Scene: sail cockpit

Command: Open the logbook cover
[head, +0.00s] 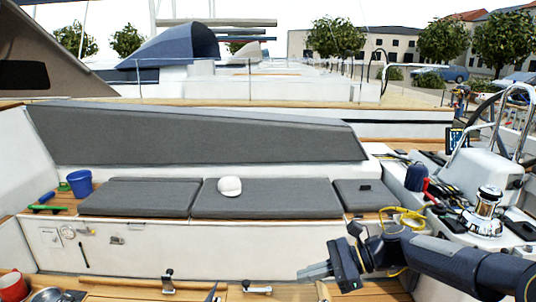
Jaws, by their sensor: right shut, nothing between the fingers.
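I cannot make out a logbook or its cover in the head view. My right gripper (304,273) comes in from the lower right. Its fingers point left and lie together, with nothing seen between them. It is above the front edge of the picture, over the wooden surface (385,289). The gripper and arm hide part of what lies beneath. My left gripper is not in the picture.
Grey cushions (140,197) line the bench, with a white cap (229,186) on them. A blue bucket (80,183) stands at left. A red mug (13,286) is at lower left. A winch (486,212) and yellow cord (410,217) are at right.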

